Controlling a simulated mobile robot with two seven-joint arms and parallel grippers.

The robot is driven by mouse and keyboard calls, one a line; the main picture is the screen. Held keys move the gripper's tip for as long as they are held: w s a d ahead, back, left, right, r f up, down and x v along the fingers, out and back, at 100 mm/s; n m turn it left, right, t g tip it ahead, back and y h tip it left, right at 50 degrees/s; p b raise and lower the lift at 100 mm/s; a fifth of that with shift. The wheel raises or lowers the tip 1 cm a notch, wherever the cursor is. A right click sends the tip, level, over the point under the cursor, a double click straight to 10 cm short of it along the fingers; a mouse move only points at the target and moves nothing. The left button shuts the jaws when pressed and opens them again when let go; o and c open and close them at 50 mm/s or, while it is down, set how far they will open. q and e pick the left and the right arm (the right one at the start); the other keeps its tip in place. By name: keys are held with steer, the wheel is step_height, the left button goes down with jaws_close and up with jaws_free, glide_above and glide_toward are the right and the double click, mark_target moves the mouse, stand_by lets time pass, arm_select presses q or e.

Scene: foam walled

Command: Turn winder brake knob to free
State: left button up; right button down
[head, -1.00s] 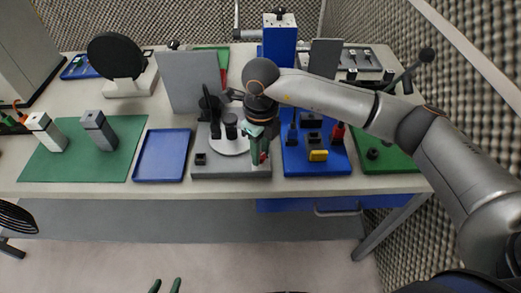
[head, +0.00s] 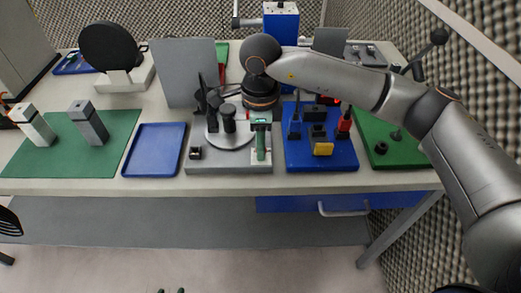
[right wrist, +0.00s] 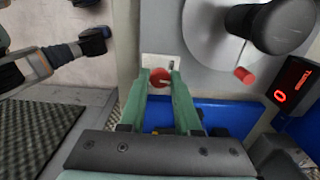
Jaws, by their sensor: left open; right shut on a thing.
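The winder has a grey base (head: 228,166) with a light round turntable (head: 222,141) and black posts. The red brake knob (right wrist: 158,78) is on a small pale plate (right wrist: 151,62) on the base, in the right wrist view. My right gripper (head: 261,152) comes down at the right front of the base. Its green fingers are shut on the knob, one on each side; the knob is mostly hidden in the head view.
A black display (right wrist: 294,80) with a red "0" shows in the right wrist view. A blue tray (head: 154,150) is left of the winder. A blue board (head: 318,160) with several fixtures is close on the right. A grey panel (head: 184,72) stands behind.

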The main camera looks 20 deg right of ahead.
steer(key=n+b, duration=0.2)
steer(key=n, duration=0.1)
steer(key=shift+f, duration=0.15)
steer(key=n+b, duration=0.1)
steer(key=n, duration=0.1)
steer(key=shift+n, duration=0.3)
steer(key=shift+n+b, duration=0.7)
steer(key=shift+n, duration=0.5)
steer(key=shift+n+b, duration=0.35)
steer(key=shift+n, duration=0.55)
arm_select(q)
steer(key=shift+w+d+f, duration=0.35)
steer(key=shift+d+f, duration=0.2)
steer(key=shift+f, duration=0.2)
steer(key=shift+w+d+f, duration=0.3)
steer(key=shift+d+f, duration=0.2)
steer(key=shift+f, duration=0.25)
arm_select(e)
steer(key=shift+s+r+n, duration=0.1)
steer(key=shift+r+n, duration=0.1)
steer(key=shift+n, duration=0.1)
arm_select(q)
steer(key=shift+m, duration=0.3)
steer(key=shift+w+r, duration=0.1)
steer(key=shift+w, duration=0.05)
arm_select(e)
steer(key=c, duration=0.6)
jaws_free()
